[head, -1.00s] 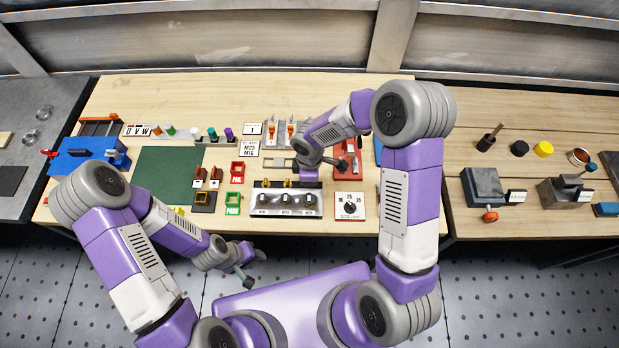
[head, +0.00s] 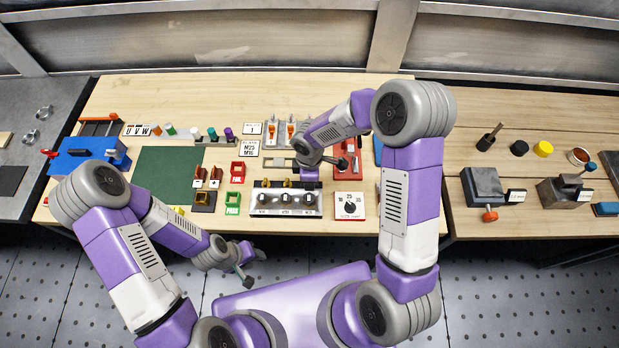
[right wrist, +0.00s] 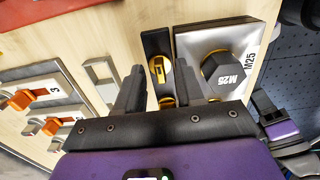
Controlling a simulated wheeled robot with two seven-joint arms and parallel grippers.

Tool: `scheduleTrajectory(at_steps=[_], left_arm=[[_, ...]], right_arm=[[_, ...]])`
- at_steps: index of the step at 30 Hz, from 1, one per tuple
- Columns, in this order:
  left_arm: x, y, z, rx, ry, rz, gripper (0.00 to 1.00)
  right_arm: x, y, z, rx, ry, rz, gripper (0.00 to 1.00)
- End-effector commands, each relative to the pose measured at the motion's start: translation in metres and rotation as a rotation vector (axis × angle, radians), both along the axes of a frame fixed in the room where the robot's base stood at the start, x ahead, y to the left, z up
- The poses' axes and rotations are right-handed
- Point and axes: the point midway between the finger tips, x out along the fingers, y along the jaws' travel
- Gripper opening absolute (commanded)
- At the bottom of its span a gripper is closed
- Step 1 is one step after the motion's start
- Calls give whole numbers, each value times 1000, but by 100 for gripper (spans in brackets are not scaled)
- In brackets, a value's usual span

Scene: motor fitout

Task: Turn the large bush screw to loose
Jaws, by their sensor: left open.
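In the right wrist view a yellow screw head (right wrist: 160,70) with a dark slot sits on a black strip. Beside it to the right is a pale block with a black hexagonal cap (right wrist: 222,72) marked M25. My right gripper (right wrist: 160,85) has its two dark fingers apart, one on either side of the screw head in the picture; I cannot tell whether they touch it. In the head view this gripper (head: 310,173) points down at the back of the black-knobbed fixture (head: 262,210), partly hidden by its own arm. My left gripper (head: 252,270) is open and empty in front of the bench.
A dial card (head: 349,205) lies right of the fixture, and a red device (head: 350,160) stands behind it. Orange switches (right wrist: 20,98) are left of the right gripper. Red and green frames (head: 233,203) lie left of the fixture. The green mat (head: 165,172) is mostly clear.

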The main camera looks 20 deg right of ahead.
Motion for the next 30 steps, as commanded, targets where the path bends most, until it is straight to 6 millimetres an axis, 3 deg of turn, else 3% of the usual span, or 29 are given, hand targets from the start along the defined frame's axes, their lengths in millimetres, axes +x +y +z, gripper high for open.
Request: scheduleTrajectory(at_steps=[5,16,30], left_arm=[[0,0,2,0,0,0,43],[0,0,11,0,0,0,43],[0,0,11,0,0,0,43]], right_arm=[[0,0,10,0,-2,-1,37],[0,0,68,0,-2,-1,37],[0,0,76,0,0,0,37]])
